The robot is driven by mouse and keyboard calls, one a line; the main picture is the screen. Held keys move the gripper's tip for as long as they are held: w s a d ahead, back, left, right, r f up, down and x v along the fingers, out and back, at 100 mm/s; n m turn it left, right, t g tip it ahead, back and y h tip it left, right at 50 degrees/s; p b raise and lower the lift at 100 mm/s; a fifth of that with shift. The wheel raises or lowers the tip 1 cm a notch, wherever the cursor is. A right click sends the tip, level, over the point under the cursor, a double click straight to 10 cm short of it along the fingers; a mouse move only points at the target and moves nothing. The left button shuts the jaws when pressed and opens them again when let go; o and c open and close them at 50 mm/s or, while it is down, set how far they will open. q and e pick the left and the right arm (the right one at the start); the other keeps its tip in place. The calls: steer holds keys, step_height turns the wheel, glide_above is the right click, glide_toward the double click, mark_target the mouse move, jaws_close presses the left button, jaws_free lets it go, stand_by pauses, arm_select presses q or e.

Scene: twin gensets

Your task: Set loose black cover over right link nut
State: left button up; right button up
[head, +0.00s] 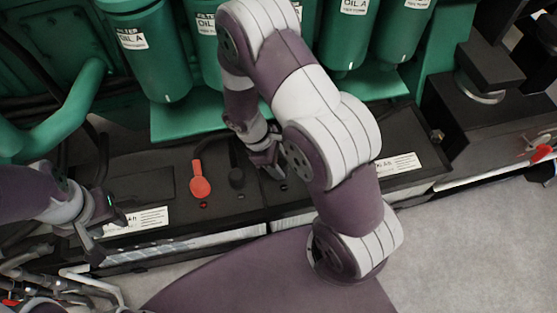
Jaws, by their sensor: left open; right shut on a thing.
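My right gripper (270,168) reaches down to the top of the dark battery box, just right of a black cap with a strap (237,178). It is shut on a small dark thing, seemingly the loose black cover, which is hard to make out against the fingers and the dark box. The right link nut cannot be made out; the gripper and arm hide part of that area. A red cover (200,186) lies on the box left of the black cap. My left gripper (96,243) is open and empty at the box's left front edge.
Green oil canisters (150,55) stand close behind the battery boxes. The right-hand battery box (405,175) is partly covered by my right arm. Pipes and linkage (80,285) crowd the lower left. Grey floor (470,245) is clear at lower right.

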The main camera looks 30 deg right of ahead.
steer(key=shift+f, duration=0.4)
steer(key=o, duration=1.1)
steer(key=shift+o, duration=0.2)
steer(key=shift+o, duration=0.7)
steer(key=shift+w, duration=0.1)
steer(key=shift+r, duration=0.15)
